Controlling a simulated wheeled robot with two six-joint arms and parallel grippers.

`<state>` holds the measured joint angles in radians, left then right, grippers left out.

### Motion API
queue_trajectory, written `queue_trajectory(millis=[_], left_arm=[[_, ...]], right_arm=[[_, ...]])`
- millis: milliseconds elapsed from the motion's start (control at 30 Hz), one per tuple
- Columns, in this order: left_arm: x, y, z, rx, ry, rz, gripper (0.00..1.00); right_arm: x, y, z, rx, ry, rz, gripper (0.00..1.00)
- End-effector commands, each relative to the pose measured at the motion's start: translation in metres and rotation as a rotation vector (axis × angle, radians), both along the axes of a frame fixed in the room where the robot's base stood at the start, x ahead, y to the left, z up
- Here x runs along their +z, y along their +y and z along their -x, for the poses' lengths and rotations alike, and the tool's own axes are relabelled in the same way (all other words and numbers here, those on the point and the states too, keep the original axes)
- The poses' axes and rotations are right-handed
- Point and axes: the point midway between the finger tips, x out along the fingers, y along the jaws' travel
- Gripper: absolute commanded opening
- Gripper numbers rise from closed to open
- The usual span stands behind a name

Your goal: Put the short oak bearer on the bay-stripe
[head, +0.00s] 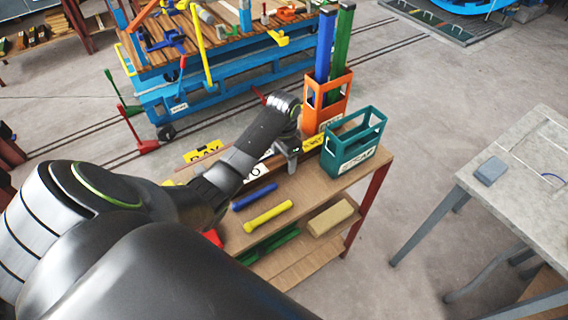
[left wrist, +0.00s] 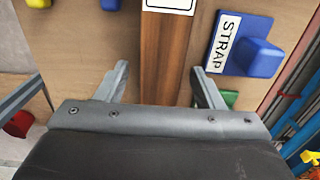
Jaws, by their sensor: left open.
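A brown wood-grained bar (left wrist: 165,60), which looks like the oak bearer, lies lengthwise between the fingers of my left gripper (left wrist: 160,85) in the left wrist view. The fingers are open, with a gap on each side of it. A white label (left wrist: 168,4) shows at its far end, and its near end is hidden by the gripper body. In the head view my left gripper (head: 288,158) is over the wooden cart top, and the arm covers much of it. My right gripper is out of sight.
An orange crate (head: 312,115) with tall blue and green pieces and a teal crate (head: 338,160) stand close beside my gripper. Blue (head: 254,197) and yellow (head: 268,215) rods lie on the cart. A blue STRAP piece (left wrist: 240,45) is right of the bar.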

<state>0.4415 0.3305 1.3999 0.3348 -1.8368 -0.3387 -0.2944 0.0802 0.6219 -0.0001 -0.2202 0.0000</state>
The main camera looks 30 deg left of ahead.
Motion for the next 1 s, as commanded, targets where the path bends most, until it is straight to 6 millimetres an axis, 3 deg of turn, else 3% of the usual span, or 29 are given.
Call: queue_trajectory(millis=[267,767,1000], left_arm=[[-0.0023,-0.0004,0.0006,-0.001,0.000,0.000,0.62],[-0.0025,-0.0004,0.0005,-0.001,0.000,0.000,0.00],[-0.0013,-0.0004,-0.0001,-0.001,-0.002,0.000,0.00]], right_arm=[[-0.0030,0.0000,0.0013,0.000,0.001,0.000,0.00],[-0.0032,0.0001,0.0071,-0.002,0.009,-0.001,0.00],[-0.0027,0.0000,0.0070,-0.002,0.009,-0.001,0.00]])
